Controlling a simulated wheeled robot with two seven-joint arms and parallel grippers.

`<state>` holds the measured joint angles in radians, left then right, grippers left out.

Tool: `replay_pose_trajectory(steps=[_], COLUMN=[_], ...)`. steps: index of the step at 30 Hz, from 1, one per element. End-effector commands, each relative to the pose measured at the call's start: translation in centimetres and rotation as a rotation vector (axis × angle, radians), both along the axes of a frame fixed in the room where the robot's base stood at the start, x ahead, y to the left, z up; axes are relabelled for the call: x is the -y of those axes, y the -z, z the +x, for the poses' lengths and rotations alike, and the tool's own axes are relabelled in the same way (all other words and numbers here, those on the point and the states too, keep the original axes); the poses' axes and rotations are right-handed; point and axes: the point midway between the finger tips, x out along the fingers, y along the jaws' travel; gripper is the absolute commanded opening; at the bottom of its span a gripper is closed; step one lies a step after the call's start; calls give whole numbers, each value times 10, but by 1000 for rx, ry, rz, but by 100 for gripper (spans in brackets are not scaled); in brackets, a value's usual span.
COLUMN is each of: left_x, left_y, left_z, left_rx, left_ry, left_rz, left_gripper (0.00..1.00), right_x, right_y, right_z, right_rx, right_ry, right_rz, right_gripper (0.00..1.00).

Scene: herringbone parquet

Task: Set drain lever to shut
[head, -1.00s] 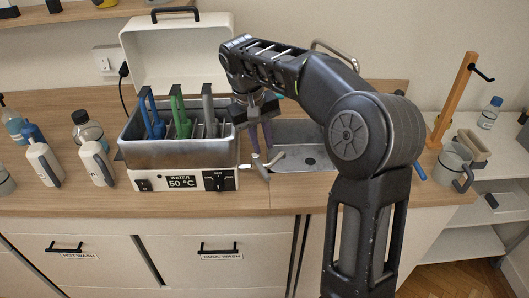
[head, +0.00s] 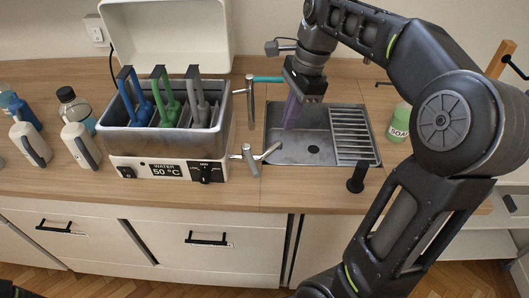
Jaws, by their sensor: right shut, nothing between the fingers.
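The metal drain lever (head: 268,152) is on a drain fitting at the lower right corner of the water bath (head: 140,143). Its arm points right and slightly back, toward the sink edge. Whether this counts as shut cannot be told from the picture. My right gripper (head: 290,123) points down over the left part of the sink, behind and right of the lever and apart from it. Its purple fingers are together, with nothing seen between them. My left gripper is not in view.
The bath holds blue, green and grey handled racks (head: 164,97). An upright metal rod (head: 250,103) stands behind the lever. The sink (head: 285,150) has a ribbed drainer, with a black cylinder (head: 357,178) at its front right. Bottles (head: 78,110) stand left. Counter before the lever is clear.

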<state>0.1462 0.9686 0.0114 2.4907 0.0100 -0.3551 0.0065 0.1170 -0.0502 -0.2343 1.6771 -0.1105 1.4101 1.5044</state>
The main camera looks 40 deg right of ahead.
Motion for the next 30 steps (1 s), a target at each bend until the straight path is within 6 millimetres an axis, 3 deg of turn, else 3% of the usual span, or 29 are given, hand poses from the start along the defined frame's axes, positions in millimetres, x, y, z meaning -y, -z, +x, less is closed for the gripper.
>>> replay_pose_trajectory(steps=[7, 13, 17, 24, 30], left_x=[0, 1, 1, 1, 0], left_y=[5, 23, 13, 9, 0], left_z=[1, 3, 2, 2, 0], left_rx=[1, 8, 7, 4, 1], left_ry=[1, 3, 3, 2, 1], left_rz=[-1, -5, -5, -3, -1], left_gripper=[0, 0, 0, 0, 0], right_x=[-1, -6, -11, -22, -49], right_y=[7, 33, 49, 97, 101], right_z=[0, 1, 2, 5, 14], right_rx=[-1, -1, -5, -5, 0], right_ry=[-2, -3, -3, -5, -7], right_rz=[-1, -1, 0, -1, -1], right_gripper=[0, 0, 0, 0, 0])
